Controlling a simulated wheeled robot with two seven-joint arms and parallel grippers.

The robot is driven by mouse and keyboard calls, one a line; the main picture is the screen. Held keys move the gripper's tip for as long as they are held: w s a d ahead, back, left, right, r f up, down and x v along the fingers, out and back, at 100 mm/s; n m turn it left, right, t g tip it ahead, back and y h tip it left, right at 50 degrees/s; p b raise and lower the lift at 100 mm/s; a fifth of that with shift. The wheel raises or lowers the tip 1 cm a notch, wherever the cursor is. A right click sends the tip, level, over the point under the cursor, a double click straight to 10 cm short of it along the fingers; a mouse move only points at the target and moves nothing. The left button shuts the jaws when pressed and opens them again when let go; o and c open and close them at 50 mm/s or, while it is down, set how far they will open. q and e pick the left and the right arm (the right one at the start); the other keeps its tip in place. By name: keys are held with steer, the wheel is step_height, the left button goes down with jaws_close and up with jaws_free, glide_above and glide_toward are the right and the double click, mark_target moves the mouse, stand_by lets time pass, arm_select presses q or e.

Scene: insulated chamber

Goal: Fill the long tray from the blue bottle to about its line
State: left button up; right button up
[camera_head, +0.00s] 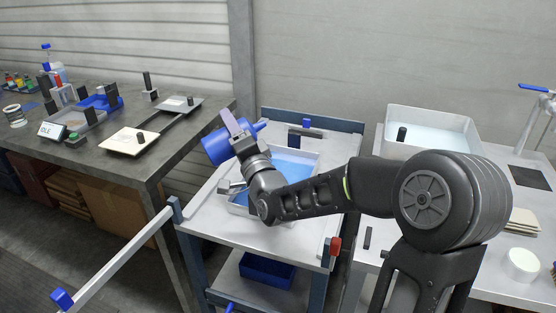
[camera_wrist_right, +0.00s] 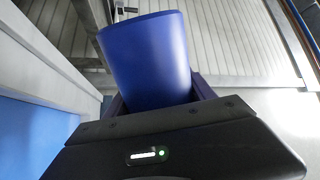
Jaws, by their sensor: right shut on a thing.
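The blue bottle (camera_head: 216,148) is tilted far over above the left part of the cart. Its narrower end points right, towards the long tray. My right gripper (camera_head: 236,130) is shut around the bottle; the bottle's broad body also fills the middle of the right wrist view (camera_wrist_right: 150,60). The long pale tray (camera_head: 317,161) stands on the cart top and has blue liquid (camera_head: 293,164) in it. My forearm hides much of the tray, and I cannot make out its line. No falling stream is visible. My left gripper is not in view.
The cart (camera_head: 207,203) has a raised back rail. A dark bench (camera_head: 150,168) at left holds small trays, blocks and a sign. A white table at right holds a large pale bin (camera_head: 455,123) and a white roll (camera_head: 522,264).

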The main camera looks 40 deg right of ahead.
steer(key=n, duration=0.1)
steer(key=f+n, duration=0.1)
steer(key=shift+d+n+y, duration=0.15)
steer(key=shift+n+y, duration=0.25)
steer(key=n, duration=0.1)
steer(key=f+n+y, duration=0.1)
steer(key=n, duration=0.1)
steer(key=shift+s+d+n, duration=0.15)
steer(key=shift+d+n, duration=0.15)
steer(key=shift+d, duration=0.1)
steer(key=shift+r+n+g, duration=0.3)
steer(key=shift+r+n, duration=0.4)
steer(key=shift+a+r+n, duration=0.15)
steer(key=shift+a+n, duration=0.1)
steer(key=shift+n, duration=0.45)
steer(key=r+n, duration=0.1)
steer(key=a+n, duration=0.1)
steer(key=shift+w+r+n+g+y, duration=0.2)
steer(key=shift+r+n+g+y, duration=0.1)
steer(key=shift+r+n+y, duration=0.1)
steer(key=shift+a+f+n, duration=0.15)
steer(key=shift+f+n, duration=0.15)
steer(key=shift+n, duration=0.3)
steer(key=shift+a+n, duration=0.1)
steer(key=shift+n, duration=0.3)
steer(key=shift+w+a+r+n+g, duration=0.15)
steer(key=shift+r+n+g, duration=0.25)
steer(key=shift+n, duration=0.5)
